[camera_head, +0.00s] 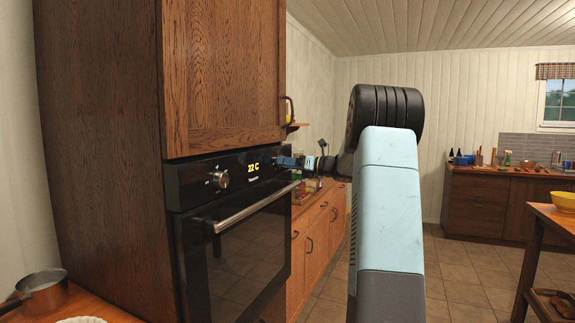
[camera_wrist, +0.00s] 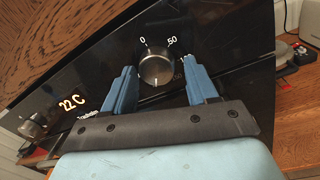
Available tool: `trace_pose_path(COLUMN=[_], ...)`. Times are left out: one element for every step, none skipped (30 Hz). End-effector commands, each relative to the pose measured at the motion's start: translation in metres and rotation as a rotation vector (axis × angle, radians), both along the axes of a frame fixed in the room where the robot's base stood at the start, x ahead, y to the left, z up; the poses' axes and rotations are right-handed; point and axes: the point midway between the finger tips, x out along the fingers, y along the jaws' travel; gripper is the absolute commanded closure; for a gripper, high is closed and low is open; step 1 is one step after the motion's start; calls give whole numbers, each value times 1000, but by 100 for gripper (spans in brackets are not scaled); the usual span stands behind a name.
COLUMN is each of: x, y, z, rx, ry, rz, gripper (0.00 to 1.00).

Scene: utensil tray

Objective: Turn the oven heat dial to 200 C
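The heat dial (camera_wrist: 156,67) is a round silver knob on the black oven panel. It carries printed marks 0 and 50 above it in the wrist view; a fainter number at its lower right is hard to read. My gripper (camera_wrist: 160,72) is open, with one blue finger on each side of the dial. Gaps show beside the knob, so the fingers do not look closed on it. In the head view my gripper (camera_head: 288,162) is at the panel's right end and hides this dial. The display (camera_head: 253,167) reads 22 C and also shows in the wrist view (camera_wrist: 72,103).
A second silver knob (camera_head: 217,179) is left of the display. The oven door handle (camera_head: 255,206) sticks out below the panel. A wooden cabinet (camera_head: 222,75) is above the oven. A counter (camera_head: 318,190) with small items stands beyond it.

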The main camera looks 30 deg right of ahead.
Motion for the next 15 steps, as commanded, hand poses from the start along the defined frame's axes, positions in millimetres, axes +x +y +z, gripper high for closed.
trace_pose_path(x=[0,0,0,0,0,0,0,0,0,-1,-1,-2,-4,-6,-9], y=[0,0,0,0,0,0,1,0,0,0,-1,-2,-3,-5,-8], z=[1,1,1,1,2,2,2,2,2,2,2,2,2,2,1], rx=[0,-1,-1,-1,-1,-1,-1,-1,-1,-1,-1,-1,-1,-1,-1], ry=[-2,-2,-2,-2,-2,-3,-3,-3,-4,-4,-4,-4,-3,-3,-3], rz=[1,1,1,1,1,1,1,1,0,0,0,0,-1,-1,-2], gripper=[37,34,32,32,32,32,32,32,32,32,32,32,32,32,32])
